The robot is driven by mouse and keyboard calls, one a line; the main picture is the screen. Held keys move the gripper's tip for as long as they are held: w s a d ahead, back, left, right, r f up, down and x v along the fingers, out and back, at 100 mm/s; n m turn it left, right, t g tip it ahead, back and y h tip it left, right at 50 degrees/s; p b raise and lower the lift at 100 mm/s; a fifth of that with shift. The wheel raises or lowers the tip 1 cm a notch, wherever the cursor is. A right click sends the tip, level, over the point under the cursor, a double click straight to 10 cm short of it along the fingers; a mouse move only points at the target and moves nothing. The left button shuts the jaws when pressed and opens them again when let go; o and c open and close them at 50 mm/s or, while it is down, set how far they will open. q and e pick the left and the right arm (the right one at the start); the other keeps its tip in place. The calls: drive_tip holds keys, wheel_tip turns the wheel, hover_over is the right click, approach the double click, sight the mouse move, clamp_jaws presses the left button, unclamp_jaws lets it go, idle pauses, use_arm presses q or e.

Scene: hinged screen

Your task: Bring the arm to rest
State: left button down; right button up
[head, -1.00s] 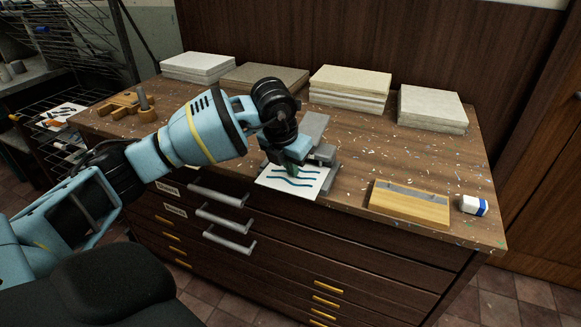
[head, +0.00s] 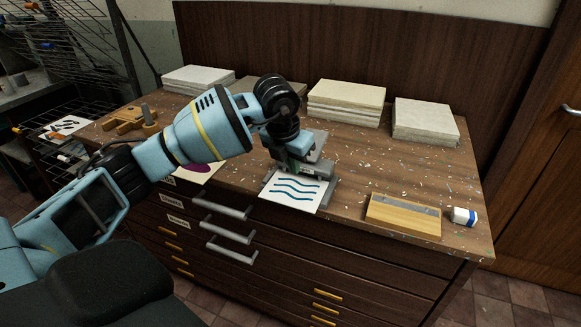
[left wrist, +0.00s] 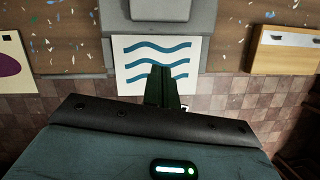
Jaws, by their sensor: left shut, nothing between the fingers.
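My left gripper (head: 296,163) is above the bench, close to a grey hinged screen (head: 318,178) and partly hiding it. In the left wrist view its fingers (left wrist: 162,84) are together with nothing between them. A white sheet with blue wavy lines (head: 290,189) lies flat at the bench's front edge, at the near side of the grey screen. The sheet also shows in the left wrist view (left wrist: 128,68), behind the fingertips. I cannot tell the exact gap between fingers and sheet. My right gripper is out of view.
The wooden bench top (head: 365,165) has paper scraps. A wooden block with a grey strip (head: 403,214) and an eraser (head: 463,216) lie to the right. Paper stacks (head: 345,101) line the back. A sheet with a purple shape (head: 200,172) is partly behind my arm. Drawer handles (head: 228,232) stick out below.

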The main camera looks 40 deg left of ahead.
use_arm(q)
drive_tip(key=shift+r, duration=0.4)
drive_tip(key=shift+f, duration=0.15)
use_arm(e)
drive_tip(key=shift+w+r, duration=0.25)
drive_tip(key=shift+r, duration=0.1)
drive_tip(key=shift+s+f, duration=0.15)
